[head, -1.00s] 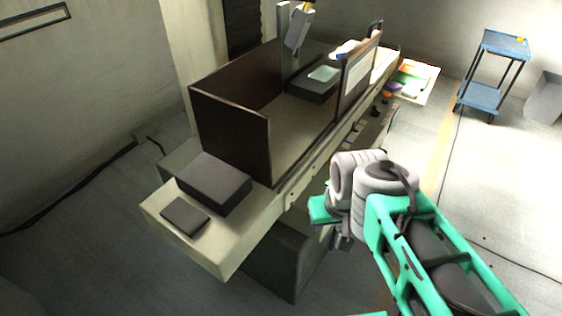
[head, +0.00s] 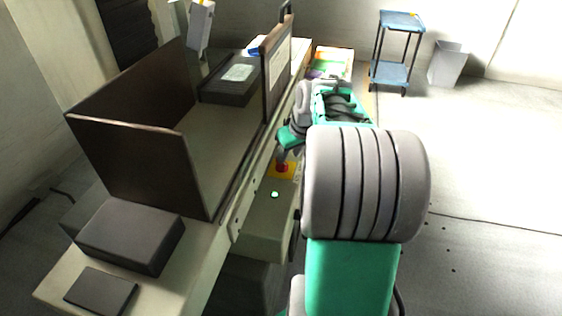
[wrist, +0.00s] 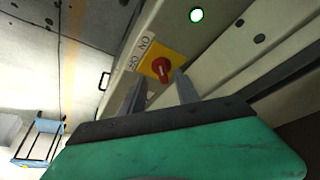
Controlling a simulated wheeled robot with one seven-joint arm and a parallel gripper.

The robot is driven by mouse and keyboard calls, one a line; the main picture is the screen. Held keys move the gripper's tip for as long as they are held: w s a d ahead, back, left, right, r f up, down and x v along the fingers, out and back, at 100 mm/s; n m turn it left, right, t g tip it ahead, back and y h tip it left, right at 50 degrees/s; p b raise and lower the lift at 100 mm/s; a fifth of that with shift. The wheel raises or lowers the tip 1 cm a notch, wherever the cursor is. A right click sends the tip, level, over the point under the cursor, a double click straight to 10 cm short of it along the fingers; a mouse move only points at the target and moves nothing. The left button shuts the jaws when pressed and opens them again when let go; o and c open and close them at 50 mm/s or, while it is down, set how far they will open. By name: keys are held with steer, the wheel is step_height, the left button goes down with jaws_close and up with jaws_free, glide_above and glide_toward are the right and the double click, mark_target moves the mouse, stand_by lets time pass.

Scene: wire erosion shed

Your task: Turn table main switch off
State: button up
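The table main switch is a red rotary knob (wrist: 160,68) on a yellow plate (wrist: 174,50) on the machine's front panel, with ON and OFF lettering on a white strip (wrist: 142,51) beside it. In the head view the red knob (head: 282,168) shows just below my gripper (head: 283,155). In the wrist view my gripper (wrist: 158,83) is open, its two grey fingers pointing at the plate, one to each side of the knob. The knob shows in the gap between the fingertips. I cannot tell whether they touch it, nor which setting it has.
A lit pale green lamp (head: 275,194) sits on the panel near the switch. The machine table (head: 208,118) with brown guard walls lies to the left. A blue cart (head: 398,75) and a grey bin (head: 447,65) stand at the back right. The floor at right is clear.

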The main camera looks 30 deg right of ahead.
mark_target(285, 164)
steer(key=x, duration=0.5)
steer(key=shift+w+a+f, duration=0.1)
steer(key=shift+w+f, duration=0.05)
steer(key=shift+f, duration=0.05)
jaws_close()
stand_by(0.3)
